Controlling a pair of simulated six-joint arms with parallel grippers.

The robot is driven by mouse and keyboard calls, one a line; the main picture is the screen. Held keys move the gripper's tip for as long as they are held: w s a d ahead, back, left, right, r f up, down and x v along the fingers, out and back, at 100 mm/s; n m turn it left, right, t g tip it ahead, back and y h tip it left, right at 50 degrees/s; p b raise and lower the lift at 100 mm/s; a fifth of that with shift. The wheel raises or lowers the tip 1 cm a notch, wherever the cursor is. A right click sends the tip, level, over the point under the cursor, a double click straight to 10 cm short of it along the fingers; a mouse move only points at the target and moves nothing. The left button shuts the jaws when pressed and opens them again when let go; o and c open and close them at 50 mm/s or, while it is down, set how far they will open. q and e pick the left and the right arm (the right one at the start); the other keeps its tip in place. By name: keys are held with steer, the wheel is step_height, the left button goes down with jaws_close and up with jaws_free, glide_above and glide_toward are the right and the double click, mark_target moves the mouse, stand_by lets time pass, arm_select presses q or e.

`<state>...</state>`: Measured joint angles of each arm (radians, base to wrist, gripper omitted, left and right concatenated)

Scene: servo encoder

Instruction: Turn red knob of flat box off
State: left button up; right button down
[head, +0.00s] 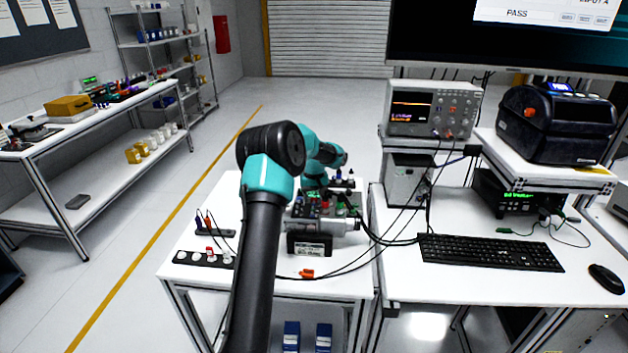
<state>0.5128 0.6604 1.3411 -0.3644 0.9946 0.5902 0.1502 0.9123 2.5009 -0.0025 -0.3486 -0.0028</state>
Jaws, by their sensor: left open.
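My left arm reaches over the small white table (190,260), and its left gripper (340,203) is low among the devices near the table's middle. It is small in the picture and partly lost among dark parts; it looks open. A flat box (313,210) with small coloured controls lies there, partly covered by my arm. A small red knob (325,206) shows on it, close to the gripper; I cannot tell whether they touch or how the knob is turned. My right gripper is out of view.
A dark labelled block (310,244) and a silver cylinder (342,226) stand in front of the box. Cables cross to the right bench, with an oscilloscope (432,108), keyboard (490,252) and mouse (606,279). A black strip with white caps (203,258) lies at left.

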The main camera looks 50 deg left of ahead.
mark_target(314, 199)
arm_select(q)
step_height(314, 199, up, 17)
stand_by(0.5)
stand_by(0.4)
